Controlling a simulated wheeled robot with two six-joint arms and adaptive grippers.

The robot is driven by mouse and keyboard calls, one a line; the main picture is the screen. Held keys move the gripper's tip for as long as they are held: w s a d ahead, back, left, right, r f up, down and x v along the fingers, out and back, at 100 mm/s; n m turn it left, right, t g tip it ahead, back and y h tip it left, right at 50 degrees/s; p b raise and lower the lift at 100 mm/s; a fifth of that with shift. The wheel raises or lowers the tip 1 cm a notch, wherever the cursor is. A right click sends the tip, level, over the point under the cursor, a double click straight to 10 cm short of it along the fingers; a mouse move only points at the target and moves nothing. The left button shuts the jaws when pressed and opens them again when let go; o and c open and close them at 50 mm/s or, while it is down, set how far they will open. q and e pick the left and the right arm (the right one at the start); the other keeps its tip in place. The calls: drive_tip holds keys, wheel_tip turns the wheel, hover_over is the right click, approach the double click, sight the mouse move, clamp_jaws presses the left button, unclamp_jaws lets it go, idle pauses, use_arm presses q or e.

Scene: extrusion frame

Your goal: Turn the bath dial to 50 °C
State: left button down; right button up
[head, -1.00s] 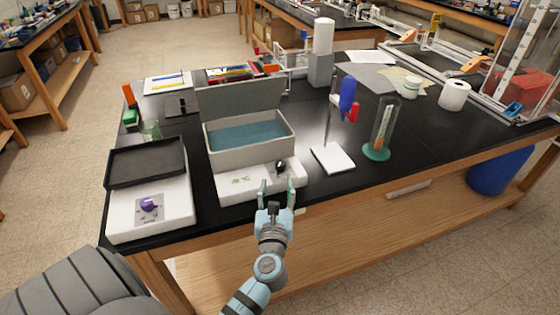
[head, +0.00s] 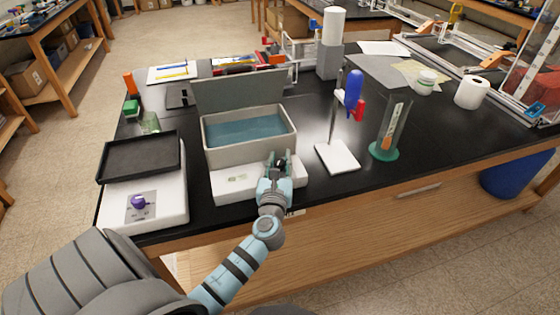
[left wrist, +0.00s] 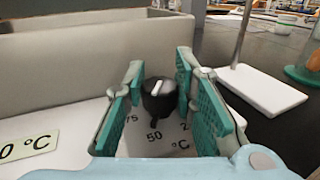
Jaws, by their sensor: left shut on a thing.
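The water bath (head: 215,150) is a grey tub of blue water with its lid up, on a white base (head: 228,186). The dial (left wrist: 158,98) is a black knob with a white mark on top, on the base's front. Printed 75, 50 and part of another number show around it, with the 50 on the near side. I cannot tell surely which number the mark stands for. My left gripper (head: 278,163) is shut on the dial, one finger on each side; it also shows in the left wrist view (left wrist: 157,92). My right gripper is out of view.
A white device with a black tray (head: 140,160) and purple knob (head: 138,202) stands left. A stand with a white foot (head: 337,157) and a cylinder on a green foot (head: 384,150) stand right.

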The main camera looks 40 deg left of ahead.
sight(280, 166)
use_arm(q)
drive_tip(key=shift+f+n+g+y, duration=0.1)
drive_tip(key=shift+n+g+y, duration=0.55)
drive_tip(key=shift+y, duration=0.25)
drive_tip(key=c, duration=1.3)
unclamp_jaws()
drive_tip(key=shift+d, duration=0.1)
drive_tip(key=v, duration=0.7)
drive_tip(key=shift+s+d, duration=0.2)
drive_tip(key=shift+s, duration=0.05)
drive_tip(key=shift+w+a, duration=0.1)
